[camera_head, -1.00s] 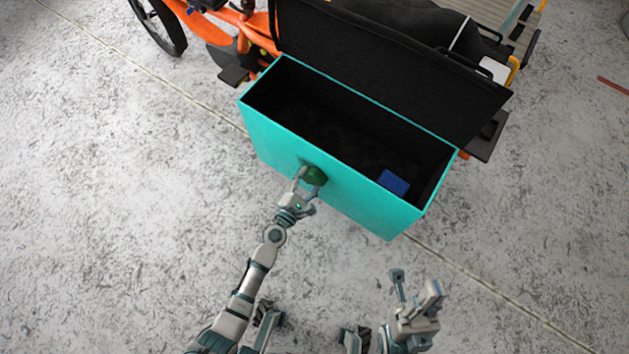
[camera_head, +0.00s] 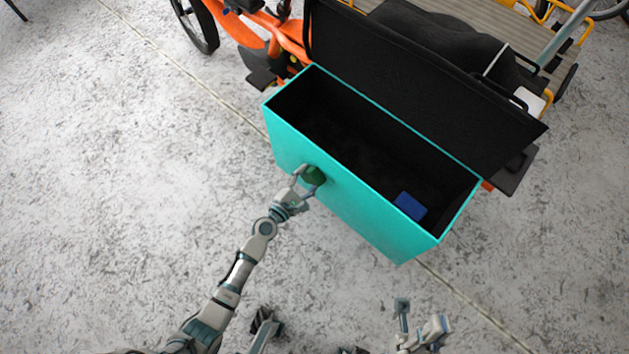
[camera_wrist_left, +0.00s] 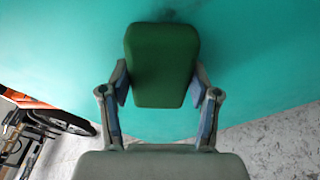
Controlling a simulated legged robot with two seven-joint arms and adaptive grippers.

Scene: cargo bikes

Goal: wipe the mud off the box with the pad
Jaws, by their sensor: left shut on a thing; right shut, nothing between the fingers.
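The turquoise box (camera_head: 362,207) stands open on the cargo bike, its front wall facing me. My left gripper (camera_head: 309,178) is shut on the green pad (camera_head: 315,174) and holds it against the upper left part of that wall. The pad also shows between the fingers in the left wrist view (camera_wrist_left: 162,65). A dark smudge of mud (camera_wrist_left: 168,14) shows on the turquoise wall just above the pad in that view; the pad may hide more. My right gripper (camera_head: 421,318) is shut and empty, low in the head view, apart from the box.
The box's black lid (camera_head: 420,85) stands raised behind it. A blue item (camera_head: 410,206) lies inside the box at the right end. The orange bike frame (camera_head: 285,35) and front wheel (camera_head: 196,22) are at the back left. The grey floor in front is clear.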

